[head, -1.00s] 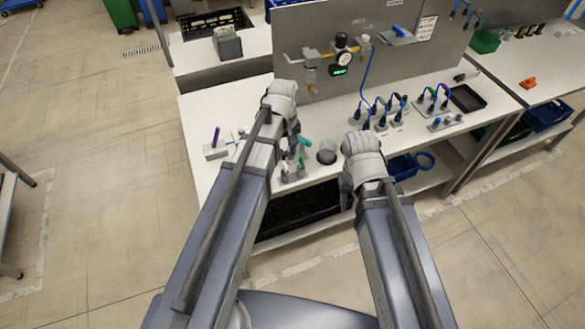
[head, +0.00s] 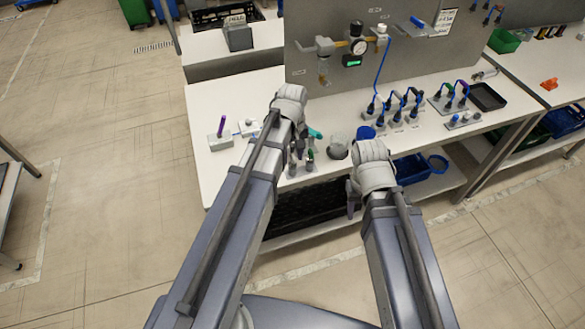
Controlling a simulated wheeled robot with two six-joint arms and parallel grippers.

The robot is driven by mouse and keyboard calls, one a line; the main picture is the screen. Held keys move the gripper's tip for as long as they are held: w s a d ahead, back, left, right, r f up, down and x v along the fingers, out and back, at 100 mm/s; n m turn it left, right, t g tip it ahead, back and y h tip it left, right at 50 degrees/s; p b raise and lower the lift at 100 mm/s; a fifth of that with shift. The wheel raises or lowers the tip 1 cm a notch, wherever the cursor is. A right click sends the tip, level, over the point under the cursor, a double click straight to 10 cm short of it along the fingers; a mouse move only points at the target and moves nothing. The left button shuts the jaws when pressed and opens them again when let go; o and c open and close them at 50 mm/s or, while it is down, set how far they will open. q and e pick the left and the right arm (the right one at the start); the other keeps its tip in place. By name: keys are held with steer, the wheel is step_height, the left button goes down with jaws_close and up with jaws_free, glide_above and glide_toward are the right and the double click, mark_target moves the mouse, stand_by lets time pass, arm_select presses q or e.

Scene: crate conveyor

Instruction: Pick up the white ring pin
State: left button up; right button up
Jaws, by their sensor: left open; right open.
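I cannot clearly make out a white ring pin. A small whitish piece (head: 248,127) lies on the left part of the bench, beside a grey block with a purple pin (head: 221,130); its shape is too small to tell. My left gripper (head: 301,138) is over the bench, just right of that piece and above a group of small grey holders with green tops (head: 309,158). It is open, and its fingers are partly hidden by its own wrist. My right gripper (head: 353,203) is open and points down at the bench's front edge, apart from the parts.
A grey cup (head: 338,148) and a blue round part (head: 366,132) stand between the grippers. An upright panel (head: 420,62) with a gauge closes the back. Black plugs with cables (head: 396,105) stand at right. A dark crate (head: 312,208) is below the bench.

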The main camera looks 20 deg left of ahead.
arm_select(q)
steer(key=shift+f, duration=0.3)
steer(key=shift+c, duration=0.3)
jaws_close()
